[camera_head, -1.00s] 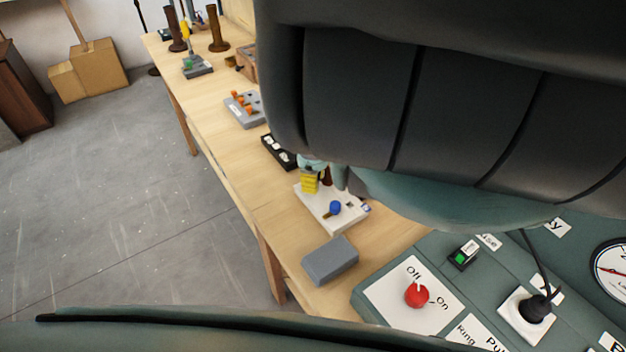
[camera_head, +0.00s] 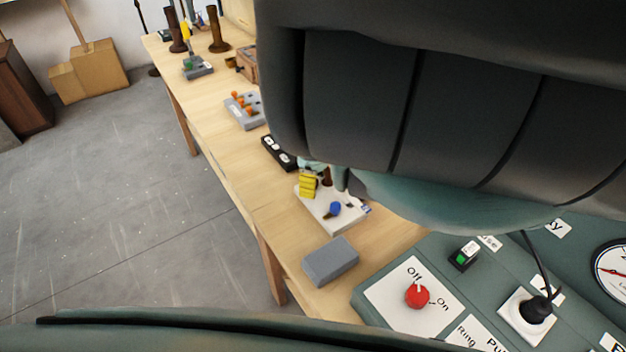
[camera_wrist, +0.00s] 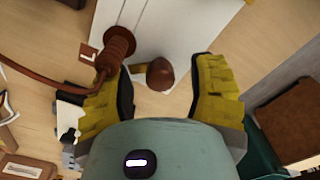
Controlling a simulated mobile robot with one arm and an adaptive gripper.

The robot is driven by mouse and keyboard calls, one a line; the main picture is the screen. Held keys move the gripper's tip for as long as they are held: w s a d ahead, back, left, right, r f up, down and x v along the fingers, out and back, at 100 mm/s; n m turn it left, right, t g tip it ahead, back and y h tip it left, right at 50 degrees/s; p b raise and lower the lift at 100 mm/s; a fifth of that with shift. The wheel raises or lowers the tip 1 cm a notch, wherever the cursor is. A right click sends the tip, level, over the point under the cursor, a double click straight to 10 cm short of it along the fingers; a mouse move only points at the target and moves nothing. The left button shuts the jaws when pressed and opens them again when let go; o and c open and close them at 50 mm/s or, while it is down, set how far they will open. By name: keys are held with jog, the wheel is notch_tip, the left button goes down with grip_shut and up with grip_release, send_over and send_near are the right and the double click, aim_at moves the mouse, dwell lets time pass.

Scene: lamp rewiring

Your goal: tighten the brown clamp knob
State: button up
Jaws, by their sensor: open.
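The brown clamp knob (camera_wrist: 160,74) shows in the wrist view on a white board (camera_wrist: 172,20). It lies between the two yellow fingers of my open gripper (camera_wrist: 162,80), with a gap on each side, and neither finger visibly touches it. A brown ribbed part (camera_wrist: 118,48) with a brown cable stands just left of the knob, close to the left finger. In the head view, one yellow finger (camera_head: 308,186) shows over the white board (camera_head: 318,218); my arm hides the rest of the gripper.
A blue part (camera_head: 335,209) sits on the board's near side. A grey block (camera_head: 330,262) and a panel with a red switch (camera_head: 417,295) are nearer. A black strip (camera_head: 279,152) and a grey block with orange pegs (camera_head: 243,110) lie farther along the wooden bench (camera_head: 225,150).

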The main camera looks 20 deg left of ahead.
jog(key=shift+r, duration=0.1)
notch_tip(320, 180, up, 7)
jog(key=shift+w+f, duration=0.1)
jog(key=shift+f, duration=0.05)
jog(key=shift+r, duration=0.3)
dwell(0.5)
